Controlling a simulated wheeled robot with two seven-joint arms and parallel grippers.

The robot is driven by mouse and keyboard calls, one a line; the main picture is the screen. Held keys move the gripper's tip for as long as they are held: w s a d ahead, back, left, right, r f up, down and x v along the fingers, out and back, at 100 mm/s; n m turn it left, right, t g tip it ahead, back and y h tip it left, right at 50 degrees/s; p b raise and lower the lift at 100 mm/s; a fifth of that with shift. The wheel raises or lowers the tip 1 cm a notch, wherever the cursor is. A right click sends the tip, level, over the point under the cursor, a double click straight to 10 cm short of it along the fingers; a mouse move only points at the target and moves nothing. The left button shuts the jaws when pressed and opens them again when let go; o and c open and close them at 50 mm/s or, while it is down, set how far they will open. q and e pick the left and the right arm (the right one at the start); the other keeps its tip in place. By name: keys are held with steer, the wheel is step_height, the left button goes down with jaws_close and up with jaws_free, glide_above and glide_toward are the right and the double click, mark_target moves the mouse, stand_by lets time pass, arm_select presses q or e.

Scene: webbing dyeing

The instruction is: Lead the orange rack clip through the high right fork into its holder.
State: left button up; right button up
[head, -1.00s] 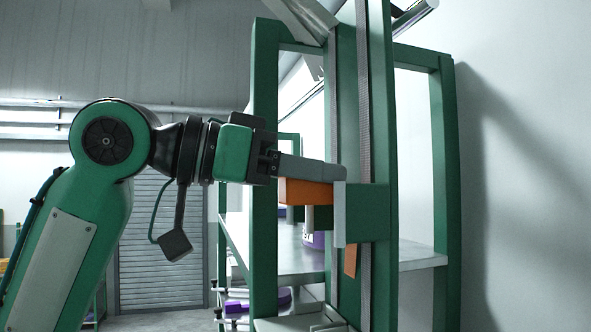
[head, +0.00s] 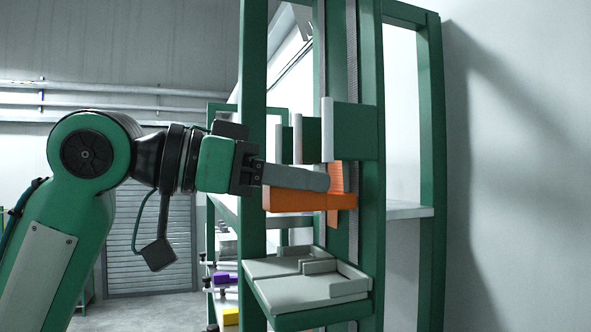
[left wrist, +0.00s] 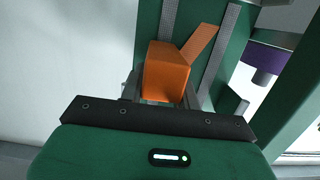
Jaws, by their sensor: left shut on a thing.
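My left gripper (head: 318,180) is shut on the orange rack clip (head: 296,200), a block lying level under its grey fingers. In the left wrist view the clip (left wrist: 167,78) sticks out beyond the gripper's dark edge, in front of a green post. The fork, green blocks (head: 356,131) with upright light grey plates (head: 327,130), is on the rack just above the clip. The clip is below the fork's lower edge. A pale grey stepped holder (head: 310,285) on a green bracket is below the clip, with a gap between. My right gripper is not in view.
An orange strip (head: 336,177) runs along the post behind the clip and also shows in the left wrist view (left wrist: 202,43). Green rack posts (head: 430,180) stand at right. A purple thing (head: 226,278) and a yellow thing (head: 231,316) lie low behind the rack.

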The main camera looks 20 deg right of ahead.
arm_select(q)
steer(key=b, duration=0.3)
glide_above(294, 289)
step_height(294, 289, down, 5)
steer(key=shift+f+b, duration=0.8)
steer(key=shift+f, duration=0.9)
steer(key=o, duration=1.1)
